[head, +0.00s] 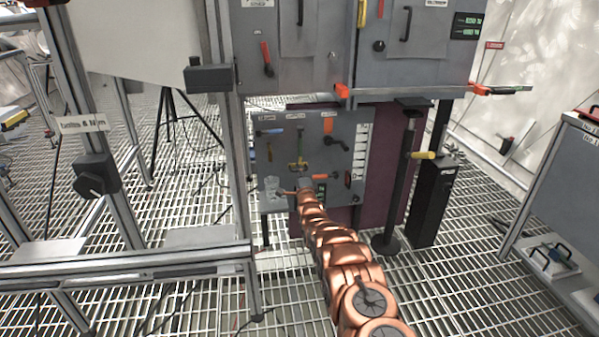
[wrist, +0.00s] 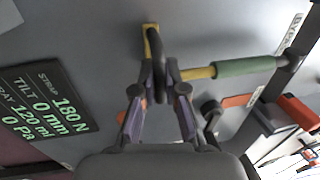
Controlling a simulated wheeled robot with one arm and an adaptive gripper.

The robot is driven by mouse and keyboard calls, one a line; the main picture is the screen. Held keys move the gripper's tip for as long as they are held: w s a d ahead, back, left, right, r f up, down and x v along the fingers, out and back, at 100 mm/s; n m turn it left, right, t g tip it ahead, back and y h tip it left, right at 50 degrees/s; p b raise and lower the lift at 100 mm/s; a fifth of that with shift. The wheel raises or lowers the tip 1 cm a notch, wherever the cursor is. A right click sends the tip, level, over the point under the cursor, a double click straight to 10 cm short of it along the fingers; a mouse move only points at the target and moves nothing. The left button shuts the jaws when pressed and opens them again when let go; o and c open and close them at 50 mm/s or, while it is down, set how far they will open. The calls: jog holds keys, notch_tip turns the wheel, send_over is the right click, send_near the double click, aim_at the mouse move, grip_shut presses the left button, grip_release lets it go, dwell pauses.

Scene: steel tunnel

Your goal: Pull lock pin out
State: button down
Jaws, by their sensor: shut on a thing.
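In the wrist view, my gripper (wrist: 160,94) has its two fingers closed in around the near end of a black ring (wrist: 157,65), which seems to be the lock pin's pull. The ring stands against a yellow bracket (wrist: 151,38) on the grey panel. A yellow rod with a green grip (wrist: 245,66) runs right from beside the ring. The pin's shaft is hidden. In the head view, my copper arm reaches the lower panel (head: 345,130), with my gripper (head: 304,184) small in front of it, below the yellow fitting (head: 297,164).
A display (wrist: 45,105) with green figures sits left of the gripper in the wrist view. An orange-handled part (wrist: 238,100) and a red block (wrist: 300,112) lie right. In the head view, a black post (head: 433,185) stands right of the panel, and a metal frame (head: 232,120) left.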

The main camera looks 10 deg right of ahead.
dwell(0.5)
jog(key=shift+f+p, duration=0.35)
jog(key=shift+f, duration=1.35)
jog(key=c, duration=1.2)
grip_release()
jog(key=shift+f, duration=0.1)
jog(key=shift+s, duration=0.15)
jog(key=s+f, duration=0.2)
jog(key=s, duration=0.9)
jog(key=shift+s+f, duration=0.15)
jog(key=shift+s, duration=0.1)
